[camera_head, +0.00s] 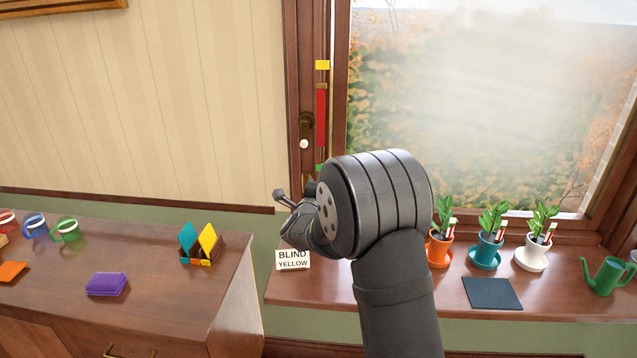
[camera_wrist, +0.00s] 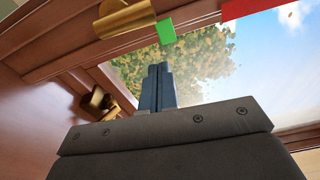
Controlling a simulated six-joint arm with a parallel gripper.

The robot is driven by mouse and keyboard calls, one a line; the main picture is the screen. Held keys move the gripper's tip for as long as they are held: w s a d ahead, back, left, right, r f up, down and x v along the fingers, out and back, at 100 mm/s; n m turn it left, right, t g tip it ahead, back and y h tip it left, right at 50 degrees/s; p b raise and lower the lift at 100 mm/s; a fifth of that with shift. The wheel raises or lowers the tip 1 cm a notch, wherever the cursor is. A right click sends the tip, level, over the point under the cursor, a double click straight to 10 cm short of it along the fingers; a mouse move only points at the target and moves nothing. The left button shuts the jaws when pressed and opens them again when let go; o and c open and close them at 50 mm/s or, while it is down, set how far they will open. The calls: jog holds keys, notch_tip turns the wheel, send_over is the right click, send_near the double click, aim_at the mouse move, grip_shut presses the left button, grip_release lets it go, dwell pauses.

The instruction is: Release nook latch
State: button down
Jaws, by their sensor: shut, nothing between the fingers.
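My gripper (camera_head: 280,196) is in front of the window frame's lower left, partly hidden by my own wrist. In the wrist view its fingers (camera_wrist: 157,70) are together and empty, with the pane behind them. A dark handle with a pale knob (camera_head: 304,144) is on the window's left frame, above and apart from my gripper in the picture. The wrist view shows a brass cylinder (camera_wrist: 126,18) at the top and a brass fitting (camera_wrist: 97,99) at the left, both apart from the fingers. I cannot tell which of these is the nook latch.
A red strip (camera_head: 321,115) runs between a yellow marker (camera_head: 322,65) and a green marker (camera_head: 320,167). A sign reading "BLIND YELLOW" (camera_head: 293,260) stands on the sill (camera_head: 390,308). Potted plants (camera_head: 489,238) and a green watering can (camera_head: 607,275) are to the right.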

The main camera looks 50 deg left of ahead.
jog(key=v, duration=0.6)
jog(key=shift+f, duration=0.1)
jog(key=shift+w, duration=0.1)
jog(key=x, duration=0.6)
jog(key=a+f+m+g, duration=0.3)
jog(key=f+m, duration=0.7)
jog(key=m, duration=0.5)
jog(key=shift+y, duration=0.4)
jog(key=shift+v, duration=2.15)
jog(key=shift+w+d+r, duration=0.1)
jog(key=shift+w, duration=0.1)
